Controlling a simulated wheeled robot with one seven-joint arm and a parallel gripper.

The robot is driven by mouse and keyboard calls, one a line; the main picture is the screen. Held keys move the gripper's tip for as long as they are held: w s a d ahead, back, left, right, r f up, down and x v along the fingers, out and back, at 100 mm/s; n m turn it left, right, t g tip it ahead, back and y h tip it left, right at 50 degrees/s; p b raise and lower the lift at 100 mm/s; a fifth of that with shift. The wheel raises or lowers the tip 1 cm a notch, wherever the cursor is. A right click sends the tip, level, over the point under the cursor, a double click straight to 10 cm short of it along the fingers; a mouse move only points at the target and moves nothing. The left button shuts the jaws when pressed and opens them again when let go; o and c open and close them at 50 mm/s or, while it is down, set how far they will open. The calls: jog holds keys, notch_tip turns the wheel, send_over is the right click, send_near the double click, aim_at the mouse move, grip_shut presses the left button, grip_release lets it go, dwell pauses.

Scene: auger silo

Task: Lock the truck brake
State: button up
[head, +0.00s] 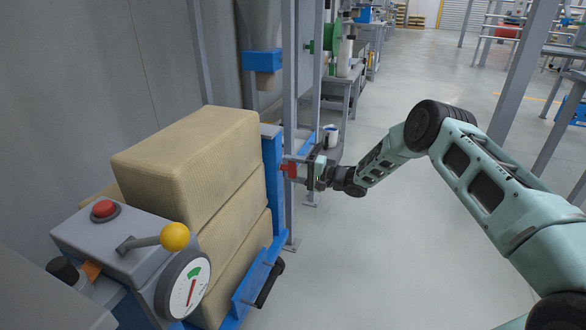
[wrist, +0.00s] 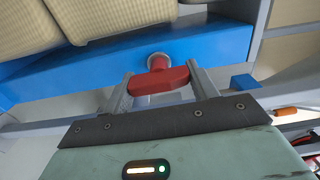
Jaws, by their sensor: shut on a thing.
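The truck (head: 272,195) is blue and carries a stack of tan sacks. A red T-shaped handle (head: 289,170) sticks out from its blue upright; I take it for the brake. My gripper (head: 304,172) reaches it from the right in the head view. In the wrist view the red handle (wrist: 160,78) lies crosswise between the two grey fingers of my gripper (wrist: 161,84), which are shut on its ends. The far side of the handle's mount is hidden.
The tan sacks (head: 190,150) rise left of my gripper. A grey control box (head: 130,235) with a red button, a yellow-knobbed lever (head: 174,236) and a dial gauge stands in front. Grey posts (head: 290,110) stand close behind the handle.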

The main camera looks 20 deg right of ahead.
jog(key=shift+f, duration=0.1)
dwell(0.5)
jog(key=o, duration=1)
jog(key=shift+d, duration=0.1)
jog(key=p+v, duration=0.4)
jog(key=v, duration=1.3)
jog(key=shift+s, duration=0.15)
